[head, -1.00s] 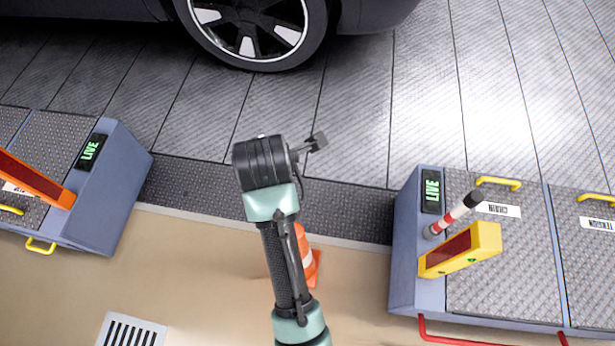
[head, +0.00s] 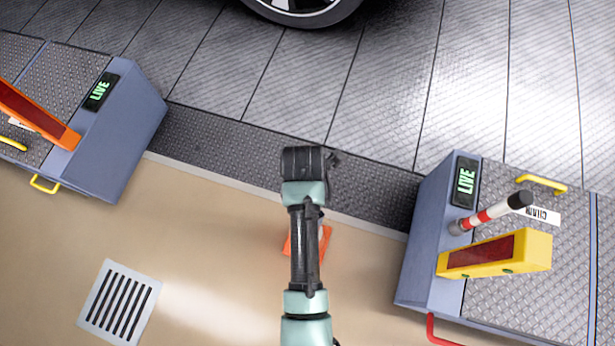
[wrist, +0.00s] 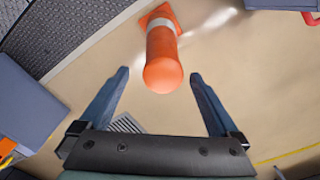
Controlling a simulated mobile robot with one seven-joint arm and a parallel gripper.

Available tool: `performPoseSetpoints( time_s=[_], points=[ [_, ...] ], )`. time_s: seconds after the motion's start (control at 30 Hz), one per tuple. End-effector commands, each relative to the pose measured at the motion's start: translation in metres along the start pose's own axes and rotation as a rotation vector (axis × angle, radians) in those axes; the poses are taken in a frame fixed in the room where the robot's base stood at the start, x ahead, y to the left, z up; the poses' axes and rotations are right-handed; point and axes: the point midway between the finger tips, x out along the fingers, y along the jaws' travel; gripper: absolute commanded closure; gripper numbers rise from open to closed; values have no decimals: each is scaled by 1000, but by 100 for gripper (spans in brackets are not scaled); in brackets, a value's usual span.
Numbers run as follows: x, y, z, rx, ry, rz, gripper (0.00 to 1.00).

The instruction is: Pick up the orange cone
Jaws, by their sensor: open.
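The orange cone (wrist: 163,62) has a white band and a square base. In the wrist view it stands on the tan floor, just beyond my fingertips and between their lines, its rounded top toward me. In the head view my arm hides most of the cone; only parts of its orange base (head: 325,238) show on either side. My gripper (wrist: 159,76) is open and empty, with its two blue-grey fingers apart. The fingers are not visible in the head view, where the dark end of my arm is seen from above.
Blue-grey housings with LIVE displays stand at left (head: 130,130) and right (head: 436,240). A yellow post (head: 500,254) and a red-white striped post (head: 490,213) rise on the right one. A floor drain (head: 119,304) lies lower left. A car wheel (head: 303,8) is at the top.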

Motion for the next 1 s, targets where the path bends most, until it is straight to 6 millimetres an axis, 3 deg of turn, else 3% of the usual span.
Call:
performPoseSetpoints(
  time_s=[0.3, 0.57, 1.0],
  points=[
    [46, -4, 6, 0, 1, -1, 3],
    [48, -4, 6, 0, 0, 1, 3],
    [48, -4, 6, 0, 0, 0, 80]
  ],
)
